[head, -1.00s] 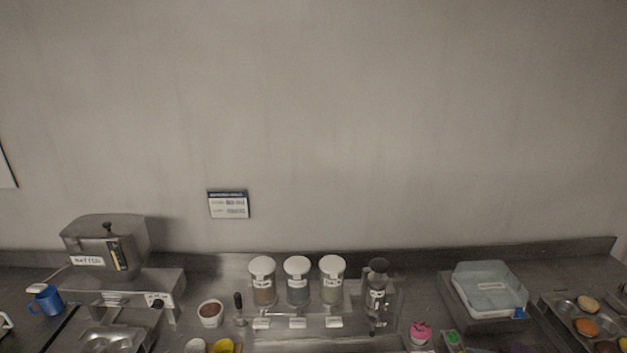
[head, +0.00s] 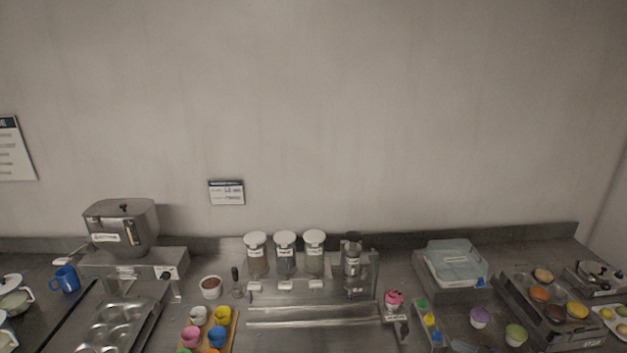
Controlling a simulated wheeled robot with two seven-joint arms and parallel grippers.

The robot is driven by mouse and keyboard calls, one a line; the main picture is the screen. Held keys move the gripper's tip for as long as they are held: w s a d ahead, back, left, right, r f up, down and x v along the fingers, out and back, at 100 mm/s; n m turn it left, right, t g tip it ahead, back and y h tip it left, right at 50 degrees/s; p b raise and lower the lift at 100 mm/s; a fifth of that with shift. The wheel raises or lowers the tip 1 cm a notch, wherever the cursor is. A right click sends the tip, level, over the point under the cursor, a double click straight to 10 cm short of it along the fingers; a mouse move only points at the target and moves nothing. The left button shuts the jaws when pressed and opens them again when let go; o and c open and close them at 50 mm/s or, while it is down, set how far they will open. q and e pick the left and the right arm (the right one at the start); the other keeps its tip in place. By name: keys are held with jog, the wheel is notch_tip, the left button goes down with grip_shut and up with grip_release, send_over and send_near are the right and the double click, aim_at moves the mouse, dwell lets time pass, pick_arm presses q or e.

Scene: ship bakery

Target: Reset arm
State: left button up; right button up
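Neither of my arms nor my grippers shows in the head view. The view holds only the wall and a long steel counter with bakery equipment. Where my grippers are and whether they hold anything is hidden.
A steel batter dispenser (head: 120,228) stands at the left above a muffin tin (head: 112,325). Three lidded jars (head: 285,258) stand mid-counter by a grinder (head: 352,268). A wooden board (head: 232,332) holds colored cups. A clear bin (head: 455,262) and a muffin tray (head: 515,290) are right.

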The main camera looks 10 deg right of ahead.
jog(key=w+a+f+m+t+h, duration=0.15)
jog(key=w+a+f, duration=0.3)
jog(key=w, duration=0.45)
jog(key=a+f+m+g+h, duration=0.1)
jog(key=a+f+m, duration=0.25)
jog(key=a, duration=0.45)
jog(key=a+f+m+g+h, duration=0.1)
jog(key=a+f+m+g, duration=0.1)
jog(key=a+f, duration=0.35)
jog(key=s+a+f+m+g, duration=0.1)
jog(key=s+a+f+g, duration=0.15)
jog(key=a, duration=0.35)
jog(key=s+a+f+g, duration=0.1)
jog(key=s+a, duration=0.3)
jog(key=a, duration=0.2)
jog(key=s+a+f+g+b, duration=0.1)
jog(key=s+a+f+g, duration=0.1)
jog(key=s+a+g, duration=0.5)
jog(key=s+a+f, duration=0.1)
jog(key=s+a, duration=0.4)
jog(key=s, duration=0.6)
pick_arm(q)
notch_tip(320, 180, down, 16)
jog(key=w+b, duration=0.2)
jog(key=b, duration=1.2)
jog(key=shift+r, duration=0.2)
pick_arm(e)
notch_tip(320, 180, down, 14)
jog(key=shift+w+d+y, duration=0.25)
jog(key=shift+y, duration=0.2)
